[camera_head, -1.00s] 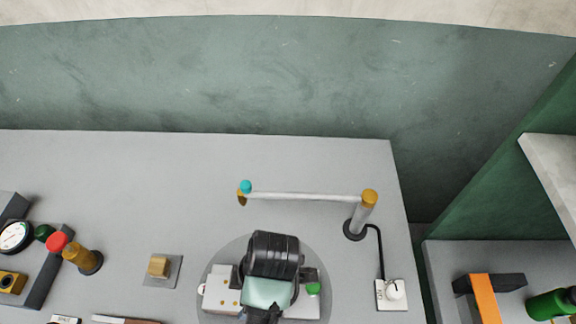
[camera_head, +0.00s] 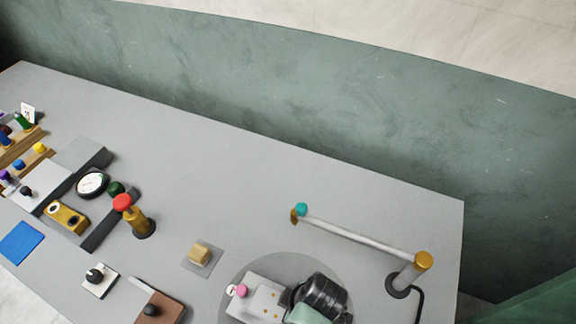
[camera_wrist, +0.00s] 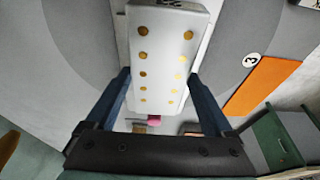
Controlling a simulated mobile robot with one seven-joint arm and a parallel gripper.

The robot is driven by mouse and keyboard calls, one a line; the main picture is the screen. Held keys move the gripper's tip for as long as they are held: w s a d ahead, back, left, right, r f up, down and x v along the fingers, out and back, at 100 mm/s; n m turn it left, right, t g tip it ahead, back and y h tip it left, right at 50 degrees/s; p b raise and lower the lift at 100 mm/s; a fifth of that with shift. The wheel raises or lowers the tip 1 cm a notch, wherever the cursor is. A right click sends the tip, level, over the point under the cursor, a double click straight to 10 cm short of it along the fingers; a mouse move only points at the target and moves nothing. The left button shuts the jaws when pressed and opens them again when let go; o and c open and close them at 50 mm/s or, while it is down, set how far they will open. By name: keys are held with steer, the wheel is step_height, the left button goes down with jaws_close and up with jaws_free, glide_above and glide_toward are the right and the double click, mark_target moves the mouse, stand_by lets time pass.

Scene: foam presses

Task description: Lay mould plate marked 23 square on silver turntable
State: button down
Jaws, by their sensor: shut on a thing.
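The mould plate (camera_wrist: 160,60) is a pale block with two rows of gold dots. Its dark marking at the top edge of the wrist view is cut off and looks like 23. My gripper (camera_wrist: 158,80) has one blue finger on each side of the plate and is shut on it. In the head view the plate (camera_head: 262,302) is over the silver turntable (camera_head: 298,262), a round grey disc. My dark wrist hides part of both. I cannot tell whether the plate touches the disc.
A white arm on a gold-capped post (camera_head: 423,262) stands right of the turntable. A small wooden block (camera_head: 200,252) sits on a grey square to the left. A red-topped brass post (camera_head: 134,215) and a dial gauge (camera_head: 92,184) stand farther left. The back of the bench is clear.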

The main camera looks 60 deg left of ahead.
steer(key=shift+f, duration=0.15)
steer(key=shift+w, duration=0.1)
steer(key=shift+f, duration=0.15)
jaws_free()
steer(key=v, duration=1.2)
